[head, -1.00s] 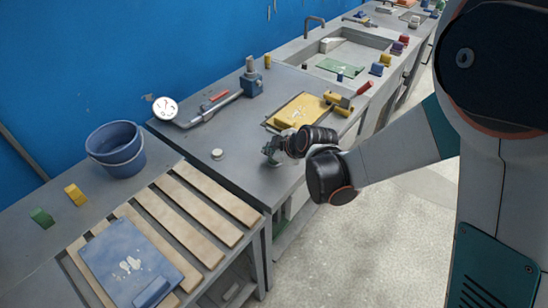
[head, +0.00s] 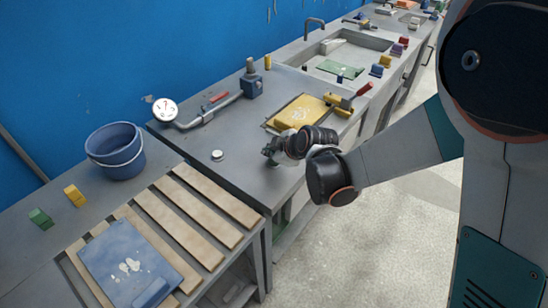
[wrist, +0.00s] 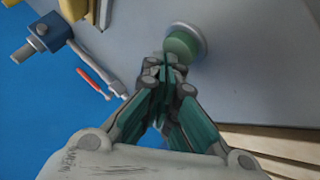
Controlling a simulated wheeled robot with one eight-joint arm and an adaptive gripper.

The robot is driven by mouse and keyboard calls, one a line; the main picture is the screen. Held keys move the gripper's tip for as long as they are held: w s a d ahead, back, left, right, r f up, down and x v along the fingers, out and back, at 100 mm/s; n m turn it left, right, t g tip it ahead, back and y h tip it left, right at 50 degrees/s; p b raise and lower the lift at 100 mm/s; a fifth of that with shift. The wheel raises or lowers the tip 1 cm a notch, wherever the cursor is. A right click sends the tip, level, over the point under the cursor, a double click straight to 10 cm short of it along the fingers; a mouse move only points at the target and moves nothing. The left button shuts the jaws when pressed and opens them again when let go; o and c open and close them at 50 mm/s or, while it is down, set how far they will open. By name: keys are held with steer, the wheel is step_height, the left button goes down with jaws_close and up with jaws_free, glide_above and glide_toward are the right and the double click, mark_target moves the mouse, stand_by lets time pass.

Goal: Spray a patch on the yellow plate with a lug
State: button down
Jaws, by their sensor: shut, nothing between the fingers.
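The yellow plate (head: 290,118) lies on the grey bench in the head view, beyond my gripper, with pale marks on its top. My gripper (head: 268,153) is shut and empty above the bench, on the near side of the plate. In the wrist view its closed fingertips (wrist: 164,62) are beside a green round knob (wrist: 182,45) on a grey ring. I cannot tell whether they touch it.
A blue bucket (head: 116,150) and wooden slats (head: 190,218) bearing a blue plate (head: 118,258) are at the left. A sink (head: 345,55) is further back. Bench between bucket and gripper is mostly clear.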

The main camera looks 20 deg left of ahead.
steer(key=shift+r, duration=0.15)
steer(key=shift+r+p, duration=1.95)
steer(key=shift+r, duration=1.05)
